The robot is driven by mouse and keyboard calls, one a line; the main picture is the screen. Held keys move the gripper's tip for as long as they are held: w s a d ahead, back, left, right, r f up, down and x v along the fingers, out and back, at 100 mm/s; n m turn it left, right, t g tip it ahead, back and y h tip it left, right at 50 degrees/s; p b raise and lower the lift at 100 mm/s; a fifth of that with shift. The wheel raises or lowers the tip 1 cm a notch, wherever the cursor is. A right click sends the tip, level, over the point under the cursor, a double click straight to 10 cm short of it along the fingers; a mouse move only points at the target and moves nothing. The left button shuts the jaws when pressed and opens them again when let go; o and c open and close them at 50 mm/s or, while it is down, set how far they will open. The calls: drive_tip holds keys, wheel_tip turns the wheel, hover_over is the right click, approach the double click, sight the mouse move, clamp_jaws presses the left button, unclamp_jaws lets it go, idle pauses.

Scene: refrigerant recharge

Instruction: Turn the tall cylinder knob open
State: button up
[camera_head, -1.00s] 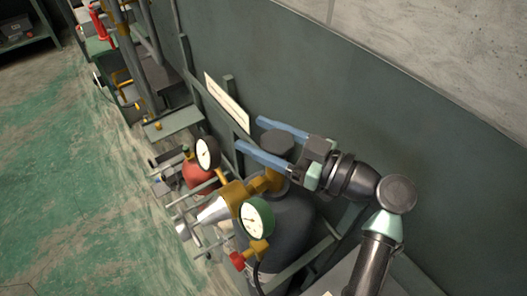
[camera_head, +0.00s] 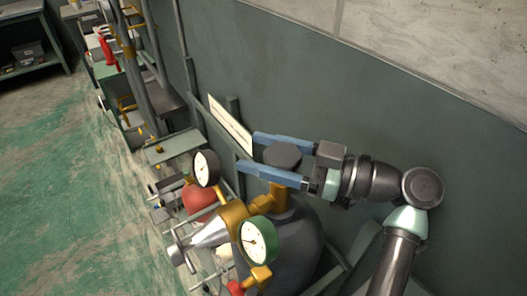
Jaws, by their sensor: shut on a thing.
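The tall dark grey cylinder (camera_head: 300,238) stands against the wall, with a brass valve (camera_head: 279,196) at its top. Its dark round knob (camera_head: 283,155) sits above the valve. My gripper (camera_head: 248,151) comes in from the right with its two blue fingers along opposite sides of the knob. It is shut on the knob, and the fingertips reach past it to the left. The lower finger hides part of the knob's near side.
Two dial gauges, one white (camera_head: 205,167) and one green-rimmed (camera_head: 257,240), hang on brass fittings close below the gripper. A red rounded vessel (camera_head: 199,201) stands to the left. A pale sign plate (camera_head: 230,122) is on the wall behind. Green floor lies open at left.

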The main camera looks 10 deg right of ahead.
drive_tip(key=o, duration=1.4)
drive_tip(key=shift+r, duration=0.1)
wheel_tip(320, 180, up, 10)
drive_tip(key=shift+f+b, duration=0.1)
drive_tip(key=shift+b, duration=0.65)
